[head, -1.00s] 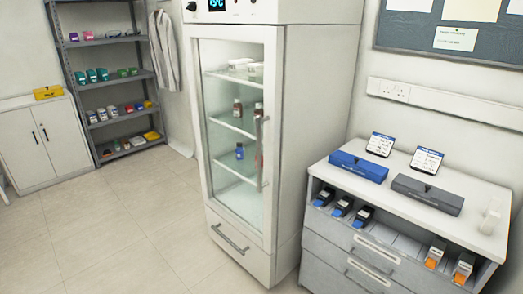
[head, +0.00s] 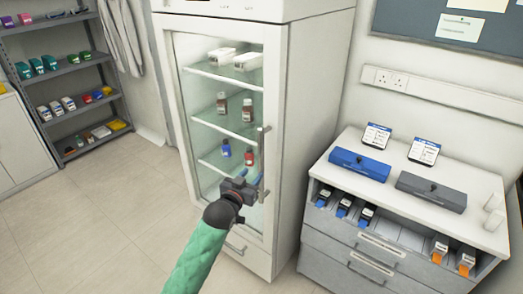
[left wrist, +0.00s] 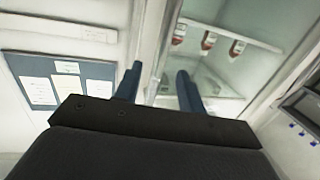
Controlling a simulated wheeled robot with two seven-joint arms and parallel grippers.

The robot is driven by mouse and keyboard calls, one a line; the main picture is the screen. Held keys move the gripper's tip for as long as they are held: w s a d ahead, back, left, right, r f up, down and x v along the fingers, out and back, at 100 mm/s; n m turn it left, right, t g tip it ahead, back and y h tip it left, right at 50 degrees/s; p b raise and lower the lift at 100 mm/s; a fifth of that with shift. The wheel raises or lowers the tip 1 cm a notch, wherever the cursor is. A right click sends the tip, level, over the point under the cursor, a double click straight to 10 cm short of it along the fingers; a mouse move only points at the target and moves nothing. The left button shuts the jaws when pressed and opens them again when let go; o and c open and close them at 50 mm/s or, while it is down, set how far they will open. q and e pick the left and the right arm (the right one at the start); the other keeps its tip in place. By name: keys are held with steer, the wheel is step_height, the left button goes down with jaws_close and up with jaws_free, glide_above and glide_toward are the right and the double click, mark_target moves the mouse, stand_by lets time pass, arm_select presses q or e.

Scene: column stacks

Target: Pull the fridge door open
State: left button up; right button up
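The fridge (head: 300,110) is white with a glass door (head: 202,130), which looks shut. The door's vertical bar handle (head: 264,143) is on its right side. My left gripper (head: 254,181) is in front of the door at the handle's lower part. In the left wrist view its two dark fingers (left wrist: 160,80) are spread apart, with a pale vertical strip of the door front between them. I cannot tell whether they touch the handle. The gripper hides part of the lower door. My right gripper is not in view.
Bottles and white boxes stand on the fridge shelves. A grey drawer cabinet (head: 330,240) stands to the right, with blue and grey cases on top. A metal shelf (head: 60,60) is at the left. The floor (head: 110,220) in front of the fridge is clear.

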mark_target(260, 157)
arm_select(q)
steer(key=shift+w+d+r+t+h+p, duration=0.15)
steer(key=shift+w+r+t+h+p, duration=0.15)
steer(key=shift+w+r, duration=0.8)
steer(key=p+x, duration=0.2)
steer(key=x, duration=0.3)
steer(key=shift+w+d, duration=0.25)
steer(key=shift+w, duration=0.05)
steer(key=shift+w+d+f+p, duration=0.1)
steer(key=shift+w+d+p, duration=0.15)
steer(key=shift+w+p, duration=0.2)
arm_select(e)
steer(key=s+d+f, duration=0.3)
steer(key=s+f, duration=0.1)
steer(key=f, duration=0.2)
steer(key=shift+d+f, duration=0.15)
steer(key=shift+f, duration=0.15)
arm_select(q)
jaws_close()
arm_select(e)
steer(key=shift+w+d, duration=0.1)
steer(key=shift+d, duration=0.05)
